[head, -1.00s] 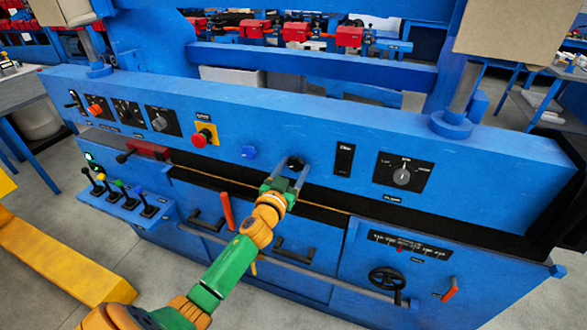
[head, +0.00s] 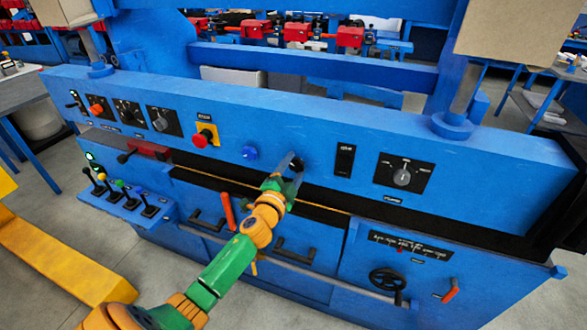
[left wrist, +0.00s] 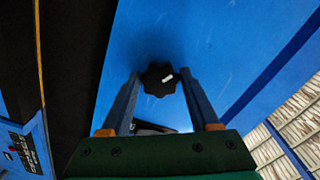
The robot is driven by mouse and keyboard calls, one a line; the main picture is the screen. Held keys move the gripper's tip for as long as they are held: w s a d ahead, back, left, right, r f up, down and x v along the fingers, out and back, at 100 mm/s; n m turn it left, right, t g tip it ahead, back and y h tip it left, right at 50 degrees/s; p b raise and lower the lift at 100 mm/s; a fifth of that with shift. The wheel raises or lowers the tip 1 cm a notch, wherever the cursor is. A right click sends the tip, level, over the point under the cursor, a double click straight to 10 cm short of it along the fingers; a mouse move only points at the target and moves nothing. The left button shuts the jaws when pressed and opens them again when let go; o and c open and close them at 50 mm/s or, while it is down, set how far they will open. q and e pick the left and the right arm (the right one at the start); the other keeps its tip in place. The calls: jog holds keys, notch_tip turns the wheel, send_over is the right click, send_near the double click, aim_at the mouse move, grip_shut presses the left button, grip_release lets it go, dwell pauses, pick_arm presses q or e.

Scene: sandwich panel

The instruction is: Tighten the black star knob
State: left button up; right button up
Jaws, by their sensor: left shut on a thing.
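The black star knob (left wrist: 159,79) sits on the blue panel face, with a small white mark on it. In the left wrist view it lies between the two finger tips of my left gripper (left wrist: 160,82), which is shut on it. In the head view the knob (head: 297,163) shows as a dark spot at the end of my left gripper (head: 291,165), partly hidden by the fingers. My right gripper is in neither view.
On the blue panel (head: 320,130), a blue button (head: 250,153) and a red emergency button (head: 203,137) are left of the knob. A black switch plate (head: 344,160) and a rotary selector (head: 402,176) are right. Below are black handles and a handwheel (head: 388,279).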

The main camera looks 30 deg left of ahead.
pick_arm(q)
jog(key=m, duration=0.6)
jog(key=shift+m, duration=0.3)
jog(key=m, duration=0.5)
jog(key=shift+m+p, duration=0.35)
jog(key=shift+m, duration=0.05)
jog(key=o, duration=1.3)
jog(key=shift+o, duration=0.2)
jog(key=shift+s, duration=0.15)
jog(key=v, duration=0.7)
